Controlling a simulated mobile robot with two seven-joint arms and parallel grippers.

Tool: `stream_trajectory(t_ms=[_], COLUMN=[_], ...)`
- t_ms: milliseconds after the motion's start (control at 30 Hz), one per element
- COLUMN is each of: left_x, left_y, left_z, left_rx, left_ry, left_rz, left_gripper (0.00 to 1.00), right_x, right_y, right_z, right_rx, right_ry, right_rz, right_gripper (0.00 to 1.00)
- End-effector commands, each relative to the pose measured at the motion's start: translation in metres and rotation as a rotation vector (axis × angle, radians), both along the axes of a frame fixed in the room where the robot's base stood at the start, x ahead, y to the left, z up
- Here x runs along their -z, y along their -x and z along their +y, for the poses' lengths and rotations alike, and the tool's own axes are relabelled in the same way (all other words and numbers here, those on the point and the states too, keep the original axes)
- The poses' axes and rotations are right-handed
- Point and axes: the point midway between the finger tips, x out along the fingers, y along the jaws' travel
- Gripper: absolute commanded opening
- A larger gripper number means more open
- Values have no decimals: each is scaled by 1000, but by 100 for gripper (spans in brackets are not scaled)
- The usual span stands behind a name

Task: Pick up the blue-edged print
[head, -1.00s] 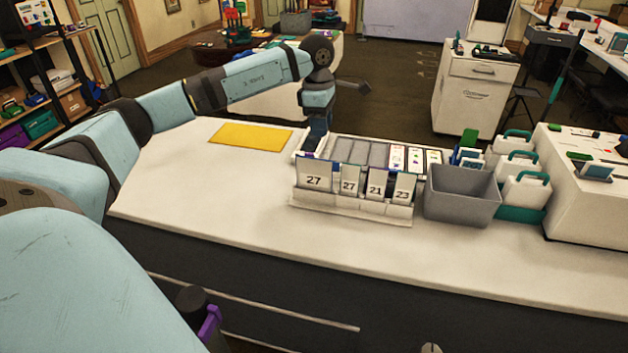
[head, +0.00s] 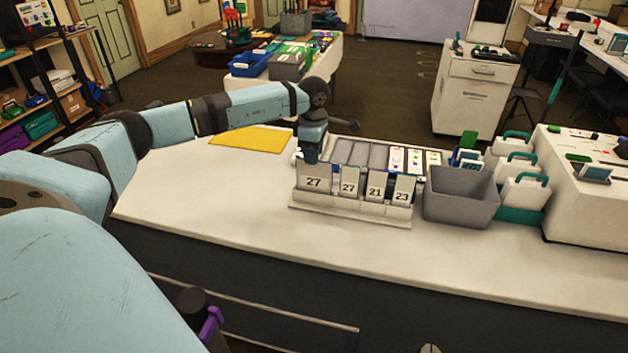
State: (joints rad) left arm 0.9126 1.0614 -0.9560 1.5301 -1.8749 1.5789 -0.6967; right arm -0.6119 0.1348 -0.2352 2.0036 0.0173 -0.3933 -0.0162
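A white stand (head: 350,210) on the counter holds several upright numbered cards. The others read 27, 21 and 23. Thin bluish edging shows at some card tops, but I cannot tell clearly which print is the blue-edged one. My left gripper (head: 311,156) points down at the top of the leftmost card, just behind it or touching it. Its fingers are too small and hidden to show whether they are open. My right gripper is not in view.
Behind the stand lies a slotted tray (head: 344,150) with several small cards. A grey bin (head: 461,197) stands right of the stand, with white teal-handled cases (head: 525,193) beyond. A yellow sheet (head: 252,139) lies at the left. The front left counter is clear.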

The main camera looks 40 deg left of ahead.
Motion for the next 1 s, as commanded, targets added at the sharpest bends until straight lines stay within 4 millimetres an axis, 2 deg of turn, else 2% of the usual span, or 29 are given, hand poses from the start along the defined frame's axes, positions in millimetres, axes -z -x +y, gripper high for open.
stream_trajectory(t_ms=[100,200,400,433,567,1000], left_x=[19,29,30,30,30,27], left_y=[-1,-1,-2,-2,-2,-2], left_z=[-1,-1,-1,-1,-1,-1], left_rx=[-1,-1,-1,-1,0,0], left_ry=[1,1,0,0,0,1], left_rz=[3,2,0,0,0,0], left_gripper=[34,34,34,29,0,0], right_x=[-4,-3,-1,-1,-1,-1], right_y=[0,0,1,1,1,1], right_z=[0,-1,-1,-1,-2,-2], right_rx=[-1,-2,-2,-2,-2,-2], right_ry=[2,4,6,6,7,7], right_rz=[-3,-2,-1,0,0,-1], right_gripper=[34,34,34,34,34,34])
